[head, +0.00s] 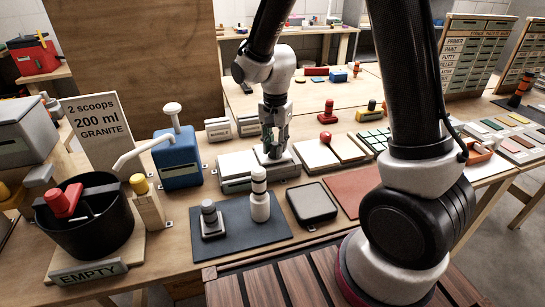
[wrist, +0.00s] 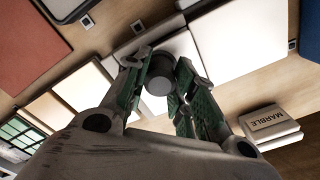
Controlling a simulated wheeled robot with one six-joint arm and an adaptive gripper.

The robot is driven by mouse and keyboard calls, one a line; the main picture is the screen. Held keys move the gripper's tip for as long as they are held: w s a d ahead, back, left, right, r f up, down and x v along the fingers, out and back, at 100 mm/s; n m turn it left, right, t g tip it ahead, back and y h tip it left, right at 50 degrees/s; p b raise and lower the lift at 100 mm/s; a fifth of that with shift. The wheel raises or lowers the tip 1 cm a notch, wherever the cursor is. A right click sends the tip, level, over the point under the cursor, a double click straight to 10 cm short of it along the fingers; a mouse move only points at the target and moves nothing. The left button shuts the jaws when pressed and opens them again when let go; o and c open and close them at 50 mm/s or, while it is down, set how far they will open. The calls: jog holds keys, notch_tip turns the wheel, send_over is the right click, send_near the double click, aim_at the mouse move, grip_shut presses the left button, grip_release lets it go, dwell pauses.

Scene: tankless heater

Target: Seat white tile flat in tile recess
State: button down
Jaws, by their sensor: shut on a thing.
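My gripper (head: 273,138) points down over the middle of the bench, with green pads on its fingers. In the wrist view, a grey round-ended cylinder (wrist: 160,72) sits between the fingers (wrist: 163,85), and they are shut on it. In the head view, the dark cylinder (head: 272,153) is just above or touching a pale slab (head: 284,168). A second pale slab (head: 236,168) lies beside it on the left. More pale panels (head: 314,154) lie to the right. I cannot tell which pale piece is the white tile, nor see a recess clearly.
A blue pump bottle (head: 179,160) stands left of my gripper. A white bottle (head: 260,199) and a small dark-topped weight (head: 210,220) stand on a dark mat (head: 233,238). A black tray (head: 311,203) lies in front. A box marked MARBLE (wrist: 268,122) stands behind the slabs.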

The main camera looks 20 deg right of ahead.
jog(key=shift+f, duration=0.55)
dwell(0.4)
jog(key=c, duration=1.1)
grip_release()
notch_tip(320, 180, up, 12)
